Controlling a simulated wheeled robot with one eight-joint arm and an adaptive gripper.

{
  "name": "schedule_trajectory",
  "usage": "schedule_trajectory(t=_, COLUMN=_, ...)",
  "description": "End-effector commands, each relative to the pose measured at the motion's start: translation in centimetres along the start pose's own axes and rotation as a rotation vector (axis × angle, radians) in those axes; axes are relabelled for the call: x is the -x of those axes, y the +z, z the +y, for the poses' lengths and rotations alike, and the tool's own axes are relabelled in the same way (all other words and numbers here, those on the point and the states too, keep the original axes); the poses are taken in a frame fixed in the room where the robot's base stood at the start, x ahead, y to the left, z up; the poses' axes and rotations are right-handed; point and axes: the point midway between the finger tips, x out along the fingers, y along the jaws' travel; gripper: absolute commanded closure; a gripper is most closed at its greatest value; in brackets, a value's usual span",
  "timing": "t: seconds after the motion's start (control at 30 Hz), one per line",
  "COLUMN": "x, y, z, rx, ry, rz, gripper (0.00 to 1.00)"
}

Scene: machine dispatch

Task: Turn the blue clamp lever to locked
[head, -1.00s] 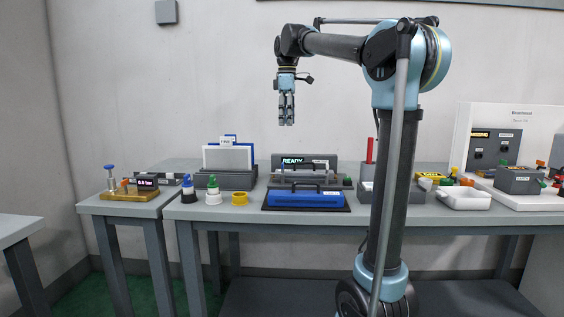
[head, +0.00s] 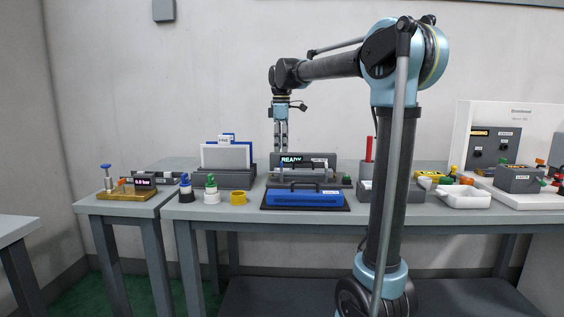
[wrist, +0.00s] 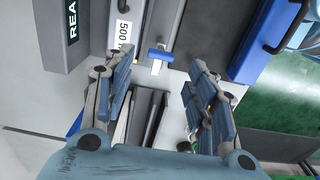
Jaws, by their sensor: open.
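The blue clamp lever (wrist: 161,56) shows in the wrist view as a small blue T-shaped handle on a pale stem. It sits past my fingertips and appears roughly between them. My gripper (wrist: 163,64) is open, with nothing between its fingers. In the head view my gripper (head: 281,146) points straight down just above the device with the READY display (head: 291,160). I cannot make out the lever in the head view, and no contact with it is visible.
A blue block with a black handle (head: 304,198) lies in front of the device. A white tray (head: 462,199) stands to the right, beyond my arm.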

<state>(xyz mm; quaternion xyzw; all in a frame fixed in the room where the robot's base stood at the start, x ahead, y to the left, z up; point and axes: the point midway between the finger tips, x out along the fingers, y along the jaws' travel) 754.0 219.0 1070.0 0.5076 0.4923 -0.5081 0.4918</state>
Motion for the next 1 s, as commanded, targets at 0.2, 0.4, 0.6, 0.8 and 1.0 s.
schedule_trajectory(t=0.2, x=-3.5, y=0.0, z=0.0, rx=0.000, ry=0.000, rz=0.000, gripper=0.48)
schedule_trajectory(t=0.4, x=-5.3, y=0.0, z=0.0, rx=-0.001, ry=0.000, rz=0.000, gripper=0.48)
schedule_trajectory(t=0.6, x=-5.8, y=0.0, z=0.0, rx=-0.001, ry=0.000, rz=0.000, gripper=0.48)
schedule_trajectory(t=0.8, x=-5.8, y=0.1, z=0.0, rx=-0.001, ry=0.000, rz=0.000, gripper=0.51)
schedule_trajectory(t=1.0, x=-5.8, y=0.2, z=0.1, rx=-0.003, ry=0.000, rz=0.000, gripper=0.96)
